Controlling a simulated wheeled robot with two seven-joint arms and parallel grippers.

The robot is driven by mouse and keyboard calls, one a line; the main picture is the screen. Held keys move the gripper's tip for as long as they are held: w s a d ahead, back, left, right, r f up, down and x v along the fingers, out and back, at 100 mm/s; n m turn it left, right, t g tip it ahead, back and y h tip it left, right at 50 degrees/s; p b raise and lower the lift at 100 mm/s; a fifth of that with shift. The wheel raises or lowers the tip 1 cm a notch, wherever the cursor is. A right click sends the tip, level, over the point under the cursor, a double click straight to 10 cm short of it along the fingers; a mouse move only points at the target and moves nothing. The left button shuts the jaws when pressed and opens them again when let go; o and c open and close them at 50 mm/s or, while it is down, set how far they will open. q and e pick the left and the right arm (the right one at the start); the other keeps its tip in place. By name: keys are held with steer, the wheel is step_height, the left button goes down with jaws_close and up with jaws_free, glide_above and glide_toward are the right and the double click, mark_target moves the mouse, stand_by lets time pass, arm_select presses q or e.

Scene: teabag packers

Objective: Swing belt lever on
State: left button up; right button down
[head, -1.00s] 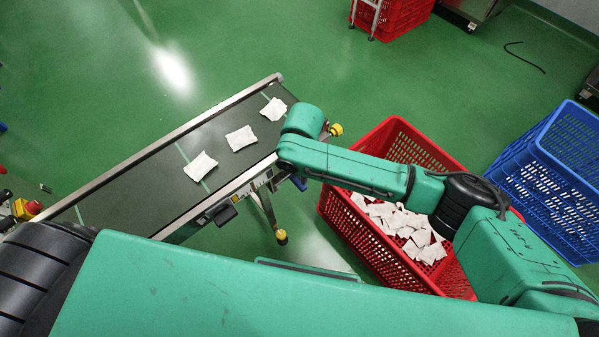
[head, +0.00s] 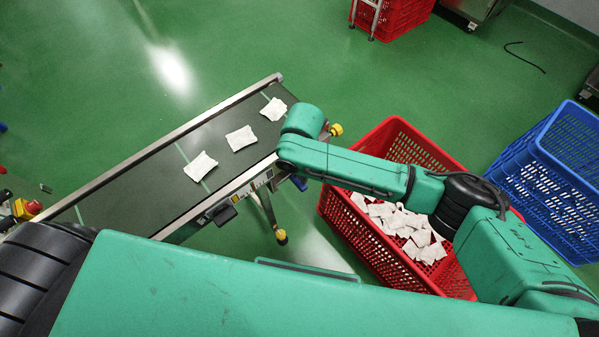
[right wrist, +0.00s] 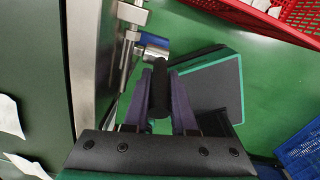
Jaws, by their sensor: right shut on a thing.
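The belt lever shows in the right wrist view as a black handle (right wrist: 160,88) on a metal fitting with a blue part (right wrist: 153,41), beside the conveyor's metal side rail. My right gripper (right wrist: 162,76) is shut on the handle, one dark finger on each side of it. In the head view my arm mostly hides the gripper and the lever at the conveyor's near side. The conveyor belt (head: 130,185) runs diagonally and carries white teabag packets (head: 240,138), spaced apart. My left gripper is not in view.
A red crate (head: 350,222) holding many white packets stands under my right arm. A blue crate (head: 560,165) is at the right. An emergency-stop button (head: 34,207) is at the conveyor's left end. Red crates (head: 395,15) stand at the back. Green floor beyond the conveyor is clear.

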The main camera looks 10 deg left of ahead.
steer(key=shift+r, duration=0.1)
steer(key=shift+w+d+r+g+y+p, duration=0.2)
steer(key=shift+w+g+y+p, duration=0.1)
steer(key=shift+g+y+p, duration=0.45)
steer(key=shift+w+d+f+g+y, duration=0.15)
steer(key=shift+w+d+g+y, duration=0.1)
steer(key=shift+g, duration=0.3)
steer(key=shift+w+d+f+g+y+b, duration=0.15)
steer(key=shift+w+g+y+b, duration=0.15)
steer(key=shift+g+y+b, duration=0.5)
steer(key=shift+w+d+g+y+b, duration=0.2)
steer(key=shift+g+y+b, duration=0.35)
steer(key=shift+b, duration=0.45)
steer(key=c, duration=0.7)
jaws_free()
